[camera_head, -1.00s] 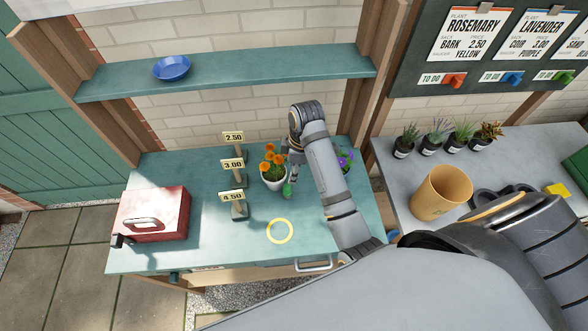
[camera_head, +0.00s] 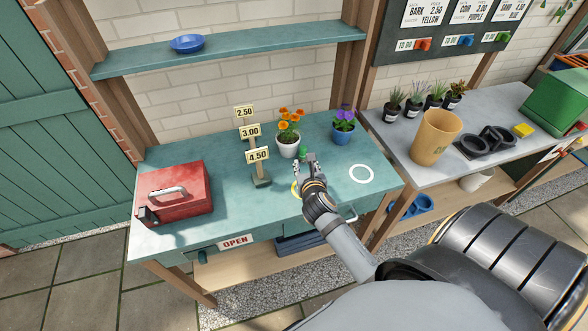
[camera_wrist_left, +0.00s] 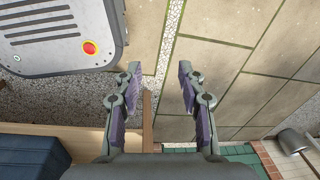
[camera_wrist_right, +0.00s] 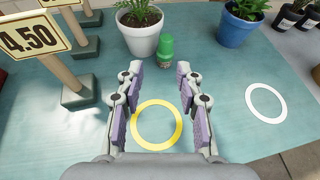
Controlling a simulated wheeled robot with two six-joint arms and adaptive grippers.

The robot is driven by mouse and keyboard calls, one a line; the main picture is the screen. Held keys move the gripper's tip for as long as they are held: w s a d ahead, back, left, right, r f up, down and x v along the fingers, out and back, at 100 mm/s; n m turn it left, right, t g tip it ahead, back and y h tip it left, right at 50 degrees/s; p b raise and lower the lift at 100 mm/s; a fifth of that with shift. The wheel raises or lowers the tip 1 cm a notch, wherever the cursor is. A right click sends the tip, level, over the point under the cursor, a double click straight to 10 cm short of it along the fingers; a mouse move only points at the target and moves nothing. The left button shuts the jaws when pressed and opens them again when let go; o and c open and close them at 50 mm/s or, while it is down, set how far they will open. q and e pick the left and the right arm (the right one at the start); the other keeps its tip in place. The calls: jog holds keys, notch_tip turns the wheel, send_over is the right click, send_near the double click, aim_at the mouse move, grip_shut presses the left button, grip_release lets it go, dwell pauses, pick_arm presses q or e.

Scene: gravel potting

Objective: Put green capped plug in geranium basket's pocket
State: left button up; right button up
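A small green plug or jar with a green cap (camera_head: 303,152) stands upright on the teal table, just right of the white pot with orange flowers (camera_head: 288,149). It also shows in the right wrist view (camera_wrist_right: 166,45), ahead of my right gripper. My right gripper (camera_wrist_right: 158,70) is open and empty, above the table by the yellow ring and apart from the plug. My left gripper (camera_wrist_left: 160,70) is open and empty over the paving, outside the head view. I see no basket with a pocket that I can identify.
Price signs (camera_head: 257,156) stand left of the white pot, and a blue pot of purple flowers (camera_head: 343,135) to its right. A red box (camera_head: 173,192) is at the table's left. A white ring (camera_head: 361,174) marks clear tabletop. A tan bucket (camera_head: 436,138) stands on the grey table.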

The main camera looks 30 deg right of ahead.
aim_at(304, 151)
jog(key=w+d, duration=0.1)
jog(key=w+d+f, duration=0.1)
jog(key=d, duration=0.1)
jog(key=shift+w+f, duration=0.2)
jog(key=shift+w+d+f, duration=0.15)
jog(key=shift+w+f, duration=0.05)
jog(key=shift+w, duration=0.35)
jog(key=shift+w+f+p, duration=0.3)
jog(key=shift+w, duration=0.55)
jog(key=x, duration=0.4)
jog(key=shift+d+f, duration=0.15)
jog(key=shift+f, duration=0.15)
jog(key=shift+s+r, duration=0.1)
jog(key=shift+c, duration=1)
pick_arm(q)
jog(key=shift+w+d+r, duration=0.25)
jog(key=shift+w+d, duration=0.25)
jog(key=shift+w, duration=0.05)
jog(key=shift+w+d+r, duration=0.25)
jog(key=shift+w+d, duration=0.25)
jog(key=shift+w, duration=0.05)
pick_arm(e)
grip_shut()
